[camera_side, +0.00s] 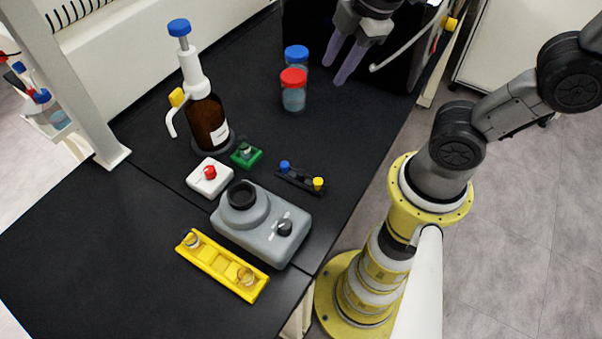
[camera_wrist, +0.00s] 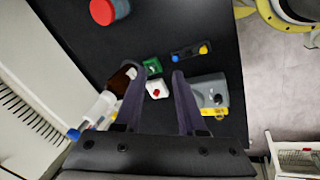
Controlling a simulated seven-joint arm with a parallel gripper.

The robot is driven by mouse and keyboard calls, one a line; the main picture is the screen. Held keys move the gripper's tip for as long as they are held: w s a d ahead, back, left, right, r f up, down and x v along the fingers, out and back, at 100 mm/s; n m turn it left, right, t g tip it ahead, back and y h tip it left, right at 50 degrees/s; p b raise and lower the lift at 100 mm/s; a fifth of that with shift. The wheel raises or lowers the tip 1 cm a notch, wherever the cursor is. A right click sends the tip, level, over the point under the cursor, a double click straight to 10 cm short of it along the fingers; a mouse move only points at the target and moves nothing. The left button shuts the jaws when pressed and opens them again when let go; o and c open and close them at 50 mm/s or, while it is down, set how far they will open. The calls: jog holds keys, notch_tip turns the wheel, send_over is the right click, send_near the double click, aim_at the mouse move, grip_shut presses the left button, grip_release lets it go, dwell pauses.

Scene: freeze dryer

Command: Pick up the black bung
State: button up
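My gripper (camera_side: 335,73) is open and empty, high over the far end of the black bench in the side view. Its two fingers also show apart in the wrist view (camera_wrist: 165,70). I cannot single out the black bung with certainty. A small dark-topped piece (camera_side: 244,149) sits on a green block (camera_side: 247,160), which also shows in the wrist view (camera_wrist: 152,69). A white block (camera_side: 201,181) beside it carries a red bung (camera_side: 209,172). A black strip (camera_side: 299,182) holds a blue bung (camera_side: 285,166) and a yellow one (camera_side: 318,183).
A grey mixer (camera_side: 262,230) with a black cup and knob stands near a yellow rack (camera_side: 215,263) holding small vials. A tall brown dispenser bottle (camera_side: 207,122) stands behind the white block. Red-capped (camera_side: 293,95) and blue-capped (camera_side: 296,56) jars stand near my gripper.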

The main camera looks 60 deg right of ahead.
jog(key=w+a+f+n+g, duration=0.2)
jog(key=w+a+f+n, duration=0.15)
jog(key=f+n, duration=0.2)
jog(key=n+g+h, duration=0.1)
jog(key=n+g, duration=0.1)
jog(key=n, duration=0.1)
send_near(301, 172)
jog(key=f, duration=0.8)
jog(key=shift+d+f, duration=0.35)
jog(key=shift+d, duration=0.05)
grip_shut()
